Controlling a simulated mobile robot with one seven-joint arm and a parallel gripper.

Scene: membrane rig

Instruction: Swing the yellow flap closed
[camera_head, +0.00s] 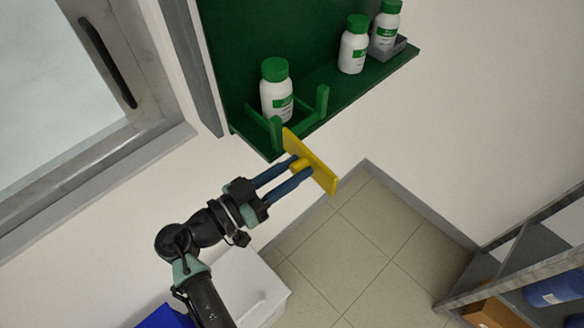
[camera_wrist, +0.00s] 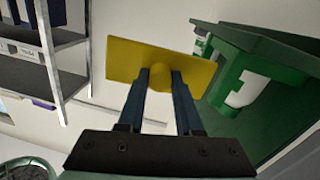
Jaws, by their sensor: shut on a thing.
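The yellow flap (camera_head: 322,177) is a flat plate with a round knob (camera_head: 299,165) on its face. Its upper-left end is by the near green post (camera_head: 277,133) of the shelf; its other end stands out past the shelf's front edge, so the flap is swung open. My gripper (camera_head: 296,170) has its two blue fingers closed on the knob. In the wrist view the flap (camera_wrist: 125,60) spans across beyond the fingers, with the knob (camera_wrist: 160,78) between the fingertips. Whether the flap's end touches the post cannot be told.
The green shelf (camera_head: 352,97) carries a white bottle (camera_head: 276,99) behind the posts and two more bottles farther along. A window with a dark handle (camera_head: 108,62) is at left. A grey rack (camera_head: 530,263) stands at lower right. Open floor (camera_head: 365,240) lies below the flap.

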